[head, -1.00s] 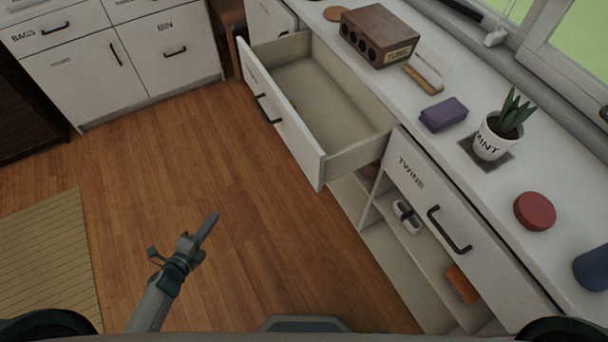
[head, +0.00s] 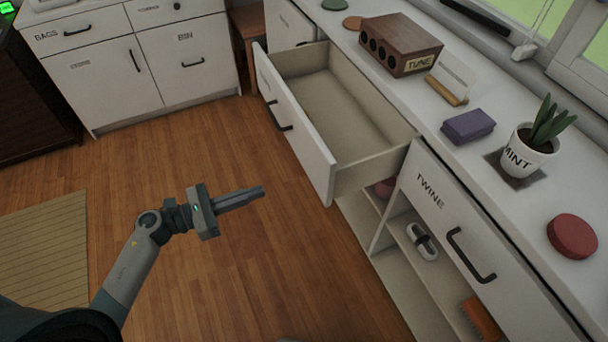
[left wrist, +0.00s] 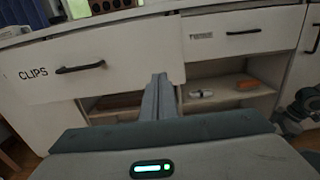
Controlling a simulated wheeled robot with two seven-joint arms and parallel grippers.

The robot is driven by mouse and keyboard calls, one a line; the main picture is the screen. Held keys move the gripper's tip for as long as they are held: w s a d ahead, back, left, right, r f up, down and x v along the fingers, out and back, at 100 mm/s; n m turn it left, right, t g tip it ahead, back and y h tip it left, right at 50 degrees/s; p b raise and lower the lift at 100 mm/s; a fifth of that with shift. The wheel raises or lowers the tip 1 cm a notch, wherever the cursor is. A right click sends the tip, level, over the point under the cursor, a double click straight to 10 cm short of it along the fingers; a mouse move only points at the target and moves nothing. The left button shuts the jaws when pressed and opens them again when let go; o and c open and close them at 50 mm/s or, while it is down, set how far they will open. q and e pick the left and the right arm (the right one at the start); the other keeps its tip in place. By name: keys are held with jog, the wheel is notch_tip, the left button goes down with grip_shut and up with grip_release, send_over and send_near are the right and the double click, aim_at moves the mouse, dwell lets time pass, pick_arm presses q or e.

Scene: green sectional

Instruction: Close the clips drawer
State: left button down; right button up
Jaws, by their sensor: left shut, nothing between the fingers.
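The clips drawer (head: 297,127) stands pulled far out from the white counter in the head view. Its inside looks empty, and its dark handle (head: 278,116) is on the front panel. In the left wrist view the panel (left wrist: 129,55) faces me with the label CLIPS and a dark handle (left wrist: 80,67). My left gripper (head: 257,192) is shut and empty, in front of the drawer and apart from it, pointing toward its near end. In the left wrist view the fingers (left wrist: 160,80) overlap the panel's right part.
The shut twine drawer (head: 446,214) is to the right, above open shelves holding a white object (head: 422,241) and an orange brush (head: 480,320). A speaker (head: 402,45), purple block (head: 468,126), mint pot (head: 524,150) and red tin (head: 572,236) stand on the counter.

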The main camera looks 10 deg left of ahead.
pick_arm(q)
jog(key=p, duration=0.4)
send_near(316, 171)
jog(key=x, duration=0.5)
jog(key=shift+d+r, duration=0.1)
jog(key=shift+r, duration=0.1)
jog(key=shift+w+d+f, duration=0.15)
jog(key=shift+w+d, duration=0.2)
jog(key=shift+d, duration=0.2)
pick_arm(e)
jog(key=w+a+r+t+y, duration=0.1)
jog(key=w+a+r+t, duration=0.2)
jog(key=a, duration=0.1)
jog(key=shift+w+a+r, duration=0.15)
jog(key=shift+r, duration=0.25)
